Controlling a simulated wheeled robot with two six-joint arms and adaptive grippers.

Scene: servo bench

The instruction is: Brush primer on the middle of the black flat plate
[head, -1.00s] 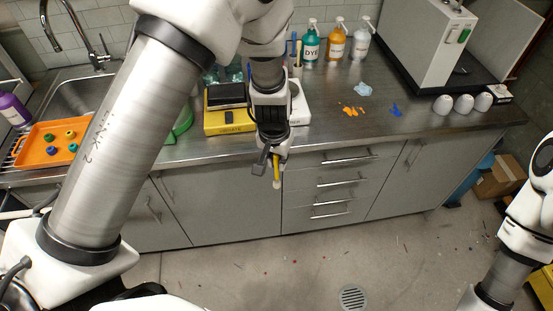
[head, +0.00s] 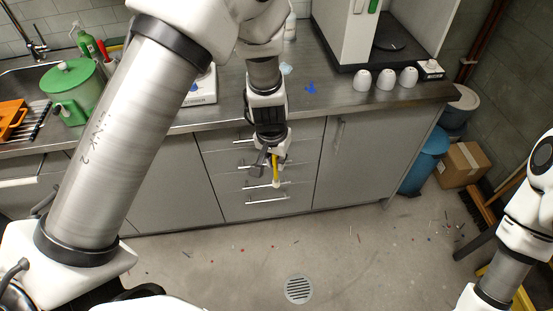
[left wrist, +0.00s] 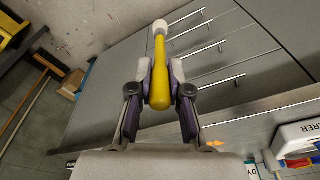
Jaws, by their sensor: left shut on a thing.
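My left gripper (head: 267,160) hangs in front of the bench drawers, below the counter edge. It is shut on a yellow-handled brush (head: 275,169) with a pale tip. In the left wrist view the brush (left wrist: 160,80) sits between both fingers, its white round tip (left wrist: 160,27) pointing away from the gripper. The black flat plate is not visible in either current view; my left arm covers part of the counter. My right gripper is out of view; only part of my right arm shows at the right edge.
The steel counter (head: 260,98) carries a green container (head: 72,88), a white device (head: 205,88), a blue splash (head: 310,88) and white cups (head: 362,80). A blue bin (head: 425,162) and cardboard box (head: 462,163) stand right of the bench. The floor around the drain (head: 298,289) is largely open.

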